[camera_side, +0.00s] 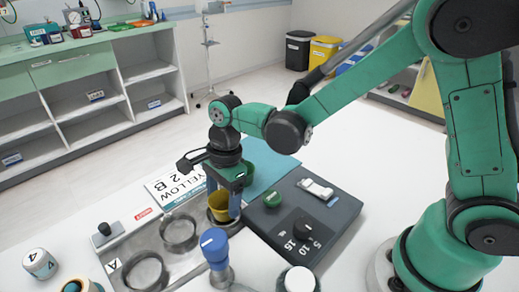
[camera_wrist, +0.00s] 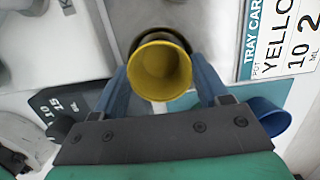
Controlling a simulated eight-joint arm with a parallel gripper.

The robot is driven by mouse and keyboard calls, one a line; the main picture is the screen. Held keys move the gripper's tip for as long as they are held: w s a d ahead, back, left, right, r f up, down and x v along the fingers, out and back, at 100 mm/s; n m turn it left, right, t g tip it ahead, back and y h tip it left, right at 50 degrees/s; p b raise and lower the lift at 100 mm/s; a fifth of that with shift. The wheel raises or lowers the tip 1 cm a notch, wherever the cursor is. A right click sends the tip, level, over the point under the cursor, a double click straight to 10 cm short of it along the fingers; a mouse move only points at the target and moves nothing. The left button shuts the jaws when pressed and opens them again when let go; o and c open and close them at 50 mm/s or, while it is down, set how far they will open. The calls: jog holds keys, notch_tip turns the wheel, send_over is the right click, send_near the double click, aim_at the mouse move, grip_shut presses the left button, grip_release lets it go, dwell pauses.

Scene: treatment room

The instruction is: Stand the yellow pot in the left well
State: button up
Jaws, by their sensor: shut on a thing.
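The yellow pot (camera_side: 220,209) is upright between the blue fingers of my gripper (camera_side: 223,201), which is shut on it. In the wrist view I look into the open mouth of the yellow pot (camera_wrist: 160,72), with a finger of my gripper (camera_wrist: 161,82) on each side. A grey tray (camera_side: 164,255) has round wells in a row. Two wells stand empty, one near the letter A (camera_side: 145,271) and one in the middle (camera_side: 180,233). The pot is at the far end of the row, with a dark ring behind it; I cannot tell if it is seated.
A card reading YELLOW (camera_side: 172,187) lies behind the tray, also in the wrist view (camera_wrist: 285,38). A dark panel with a dial (camera_side: 302,228) stands right of the tray. A blue-capped bottle (camera_side: 215,247) stands close in front.

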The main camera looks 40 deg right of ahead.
jog(key=shift+f, duration=0.45)
jog(key=o, duration=1)
jog(key=shift+c, duration=0.2)
notch_tip(320, 180, up, 11)
jog(key=d, duration=0.1)
jog(key=shift+d, duration=0.35)
jog(key=s+d+n+t+h, duration=0.1)
jog(key=s+d+n+t, duration=0.2)
jog(key=n, duration=0.6)
jog(key=s+d+n+t, duration=0.3)
jog(key=d+n, duration=0.3)
jog(key=n, duration=0.2)
jog(key=shift+s+d+n+t+h, duration=0.15)
jog(key=shift+d+n+t+h, duration=0.25)
jog(key=shift+t, duration=0.2)
